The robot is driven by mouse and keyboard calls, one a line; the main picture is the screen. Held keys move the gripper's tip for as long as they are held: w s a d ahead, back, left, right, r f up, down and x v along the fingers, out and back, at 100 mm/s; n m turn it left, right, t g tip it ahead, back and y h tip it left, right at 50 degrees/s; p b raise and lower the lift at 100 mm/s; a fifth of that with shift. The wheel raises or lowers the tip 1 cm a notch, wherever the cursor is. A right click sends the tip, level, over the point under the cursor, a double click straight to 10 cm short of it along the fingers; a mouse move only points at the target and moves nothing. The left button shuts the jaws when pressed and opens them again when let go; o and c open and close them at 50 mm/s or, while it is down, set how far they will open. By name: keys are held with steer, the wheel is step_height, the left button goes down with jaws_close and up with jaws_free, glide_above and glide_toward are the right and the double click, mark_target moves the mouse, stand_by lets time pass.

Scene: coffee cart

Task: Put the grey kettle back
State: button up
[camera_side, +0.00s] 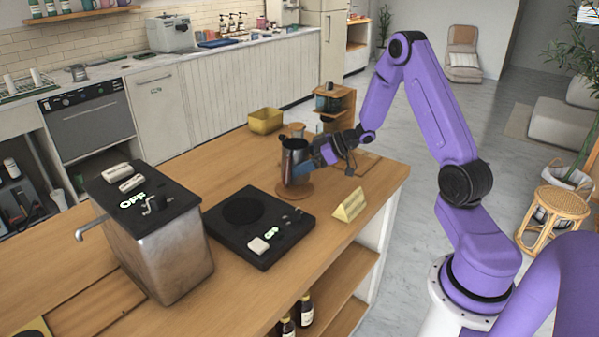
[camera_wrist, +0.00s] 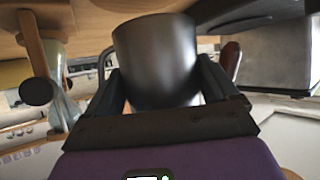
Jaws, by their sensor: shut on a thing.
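The grey kettle (camera_side: 294,158), a dark metal jug, stands upright in the side view near the right part of the wooden counter. My gripper (camera_side: 316,166) comes at it from the right and is shut on its body. In the wrist view the kettle (camera_wrist: 155,55) sits between the two dark fingers of my gripper (camera_wrist: 160,90). A round wooden coaster (camera_side: 296,194) lies under the kettle in the side view. I cannot tell whether the kettle's base touches it.
A black hot plate (camera_side: 225,229) with a lit green display lies just in front. A metal boiler (camera_side: 165,255) marked OFF stands at left. A yellow sign (camera_side: 349,206) stands at the right edge. A yellow bin (camera_side: 265,121) and wooden rack (camera_side: 345,104) are behind.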

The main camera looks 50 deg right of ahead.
steer(key=shift+w+f, duration=0.4)
steer(key=shift+f, duration=1.5)
steer(key=shift+f, duration=0.1)
steer(key=o, duration=1.3)
steer(key=shift+f, duration=0.1)
steer(key=shift+o, duration=0.2)
steer(key=shift+r, duration=0.2)
steer(key=v, duration=1.2)
steer(key=shift+d, duration=0.15)
